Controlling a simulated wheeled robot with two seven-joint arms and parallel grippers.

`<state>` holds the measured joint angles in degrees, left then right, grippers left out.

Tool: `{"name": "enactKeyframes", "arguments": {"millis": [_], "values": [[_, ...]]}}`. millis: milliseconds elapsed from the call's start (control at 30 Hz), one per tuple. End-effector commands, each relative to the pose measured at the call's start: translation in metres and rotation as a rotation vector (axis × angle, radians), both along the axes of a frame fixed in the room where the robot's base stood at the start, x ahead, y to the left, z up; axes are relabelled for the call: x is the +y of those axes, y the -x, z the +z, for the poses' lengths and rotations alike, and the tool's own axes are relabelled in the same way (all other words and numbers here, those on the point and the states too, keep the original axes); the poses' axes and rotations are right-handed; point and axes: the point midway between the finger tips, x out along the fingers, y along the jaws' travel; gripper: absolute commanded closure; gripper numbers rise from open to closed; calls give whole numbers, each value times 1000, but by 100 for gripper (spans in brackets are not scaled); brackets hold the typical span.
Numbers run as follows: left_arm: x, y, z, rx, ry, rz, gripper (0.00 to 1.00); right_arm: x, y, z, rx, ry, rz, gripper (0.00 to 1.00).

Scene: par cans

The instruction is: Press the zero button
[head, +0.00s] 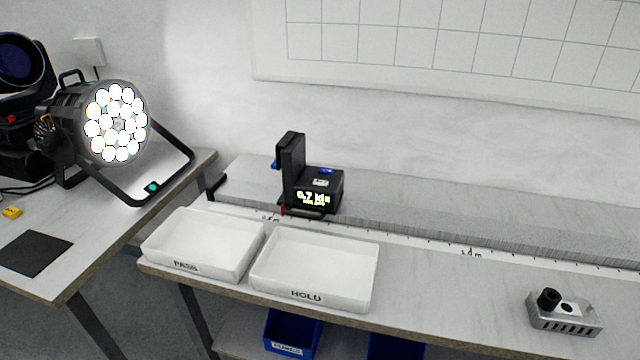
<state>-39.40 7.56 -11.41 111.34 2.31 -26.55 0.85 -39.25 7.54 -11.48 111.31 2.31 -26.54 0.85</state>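A black meter (318,190) stands on a rail at the back of the bench, with an upright black block (291,165) at its left side. Its lit front display (313,198) seems to read about 0.7 klx, with a smaller line below too small to read. A small blue patch (326,171) and a pale label (320,183) show on its top. I cannot tell which part is the zero button. Neither of my grippers is in view.
White trays marked PASS (205,240) and HOLD (318,268) stand in front of the meter. A grey vented box (563,318) with a black knob sits at the right. A lit par can (118,125) stands on the left table. The bench between HOLD and the box is clear.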

Motion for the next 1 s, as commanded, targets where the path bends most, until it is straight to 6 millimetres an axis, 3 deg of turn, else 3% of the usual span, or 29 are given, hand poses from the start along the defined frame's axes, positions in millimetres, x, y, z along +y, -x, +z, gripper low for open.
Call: {"name": "enactKeyframes", "arguments": {"millis": [133, 300, 1000], "values": [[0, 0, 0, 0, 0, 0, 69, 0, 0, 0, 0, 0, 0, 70], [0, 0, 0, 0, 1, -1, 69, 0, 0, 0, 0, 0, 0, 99], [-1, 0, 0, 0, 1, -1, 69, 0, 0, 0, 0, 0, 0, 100]]}}
